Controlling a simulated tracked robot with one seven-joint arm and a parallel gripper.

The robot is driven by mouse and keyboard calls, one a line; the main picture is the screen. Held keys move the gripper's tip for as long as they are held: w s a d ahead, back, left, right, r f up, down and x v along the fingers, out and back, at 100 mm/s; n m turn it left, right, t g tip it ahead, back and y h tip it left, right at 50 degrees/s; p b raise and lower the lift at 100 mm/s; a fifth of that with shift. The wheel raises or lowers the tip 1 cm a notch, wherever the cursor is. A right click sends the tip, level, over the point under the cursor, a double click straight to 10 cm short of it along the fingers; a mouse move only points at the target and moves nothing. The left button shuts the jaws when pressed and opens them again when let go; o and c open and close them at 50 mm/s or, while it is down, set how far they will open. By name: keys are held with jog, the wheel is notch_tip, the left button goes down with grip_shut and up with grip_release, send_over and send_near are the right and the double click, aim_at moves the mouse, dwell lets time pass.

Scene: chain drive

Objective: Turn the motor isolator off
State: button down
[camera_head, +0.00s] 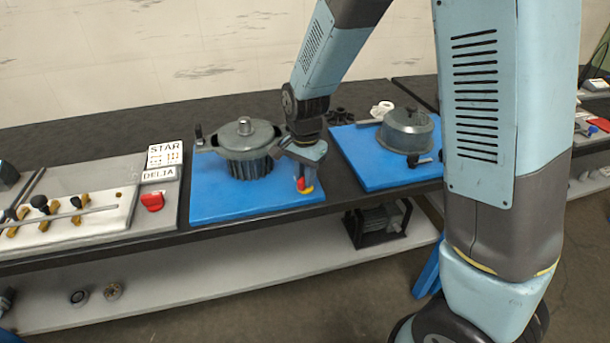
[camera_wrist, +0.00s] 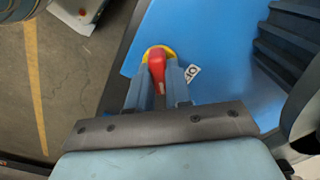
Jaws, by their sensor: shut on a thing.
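The motor isolator is a red handle (camera_wrist: 157,66) on a yellow round base (camera_wrist: 168,50), at the front right corner of a blue board. In the head view the red handle (camera_head: 301,184) and yellow base (camera_head: 307,191) show just below my gripper. My gripper (camera_wrist: 160,88) has its two fingers on either side of the red handle and is shut on it. In the head view my gripper (camera_head: 303,172) points down at the board's front edge. A small white label (camera_wrist: 192,73) with dark marks lies beside the base; I cannot read it surely.
A finned motor (camera_head: 247,150) stands on the blue board (camera_head: 215,205), close left of my gripper. A second blue board (camera_head: 362,165) with a grey round housing (camera_head: 405,132) is to the right. A panel with a STAR DELTA sign (camera_head: 163,160) and another red knob (camera_head: 152,201) is left.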

jog(key=n, duration=0.5)
jog(key=shift+w, duration=0.1)
jog(key=shift+n, duration=2.4)
jog(key=shift+r, duration=0.1)
jog(key=c, duration=1)
grip_release()
jog(key=shift+c, duration=0.2)
notch_tip(320, 180, up, 14)
jog(key=shift+f, duration=0.2)
